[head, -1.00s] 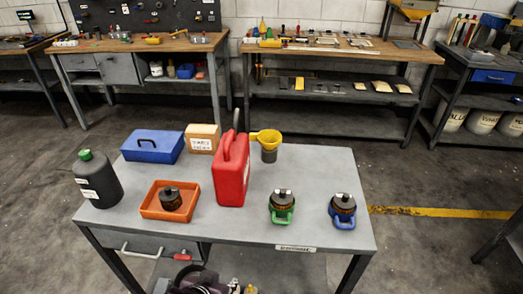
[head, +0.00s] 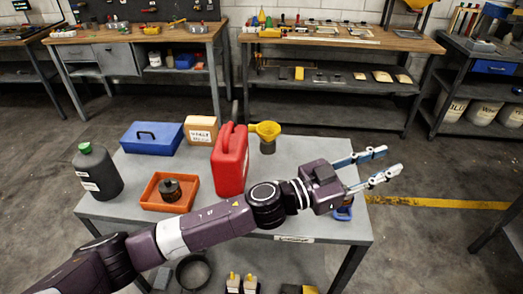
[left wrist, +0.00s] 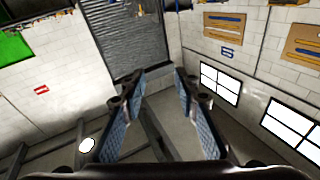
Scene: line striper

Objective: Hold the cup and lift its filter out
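A cup's blue handle (head: 344,213) shows on the right part of the grey table, below my left gripper; my wrist hides most of that cup. The green-handled cup is hidden behind my arm. A dark, round filter-like part (head: 170,189) sits in an orange tray (head: 150,204) at the left. My left gripper (head: 390,161) is open and empty, raised over the table's right side and pointing right. Its spread fingers also show in the left wrist view (left wrist: 158,82), with nothing between them. My right gripper is not in view.
Workbenches line the wall behind.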

